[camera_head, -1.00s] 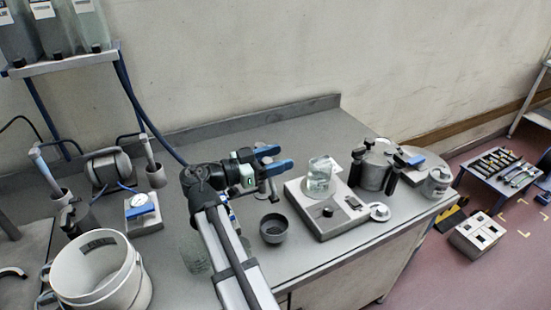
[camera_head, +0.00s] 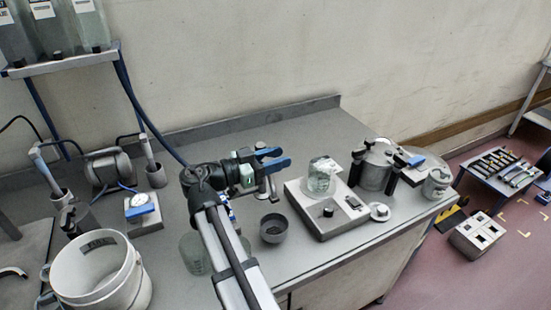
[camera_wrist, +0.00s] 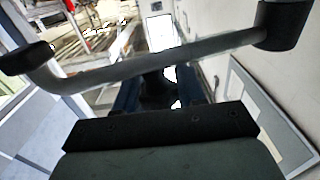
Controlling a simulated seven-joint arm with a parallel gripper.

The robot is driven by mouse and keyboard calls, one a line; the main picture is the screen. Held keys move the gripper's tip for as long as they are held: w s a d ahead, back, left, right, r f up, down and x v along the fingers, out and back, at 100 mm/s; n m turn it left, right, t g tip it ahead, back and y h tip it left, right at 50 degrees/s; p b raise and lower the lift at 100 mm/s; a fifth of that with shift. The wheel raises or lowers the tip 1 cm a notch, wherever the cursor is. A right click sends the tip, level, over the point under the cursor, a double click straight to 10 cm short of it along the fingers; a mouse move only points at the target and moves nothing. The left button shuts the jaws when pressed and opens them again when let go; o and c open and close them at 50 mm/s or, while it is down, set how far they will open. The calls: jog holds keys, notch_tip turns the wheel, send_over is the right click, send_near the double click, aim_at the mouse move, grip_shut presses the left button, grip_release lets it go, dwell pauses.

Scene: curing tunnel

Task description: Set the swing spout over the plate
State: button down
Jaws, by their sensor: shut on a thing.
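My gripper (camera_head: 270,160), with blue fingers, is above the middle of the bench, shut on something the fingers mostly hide. In the wrist view a bent grey tube, seemingly the swing spout (camera_wrist: 150,68), crosses in front of the fingers (camera_wrist: 158,90). It has a black end at left and a black cylinder at right. In the head view a small post stands under the fingers; the tube's outlet is hard to make out there. The plate (camera_head: 312,222), a pale flat unit with a black knob, lies to the right of my gripper. A glass beaker (camera_head: 318,180) stands at its back.
A dark bowl (camera_head: 273,228) sits left of the plate. A metal pot (camera_head: 374,168) and a small lidded can (camera_head: 437,183) stand to its right. A white bucket (camera_head: 95,270) and a gauge box (camera_head: 142,212) are at left.

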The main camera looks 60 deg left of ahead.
jog(key=shift+w, duration=0.1)
jog(key=w+a+n+g+y, duration=0.5)
jog(key=w+n+g+y, duration=0.4)
jog(key=n+y, duration=0.3)
jog(key=shift+y, duration=1.9)
jog(key=shift+w+a+n+g+y, duration=0.15)
jog(key=shift+a+n+g+y, duration=0.2)
jog(key=shift+n+g, duration=0.35)
jog(key=c, duration=0.8)
grip_release()
jog(key=shift+o, duration=0.2)
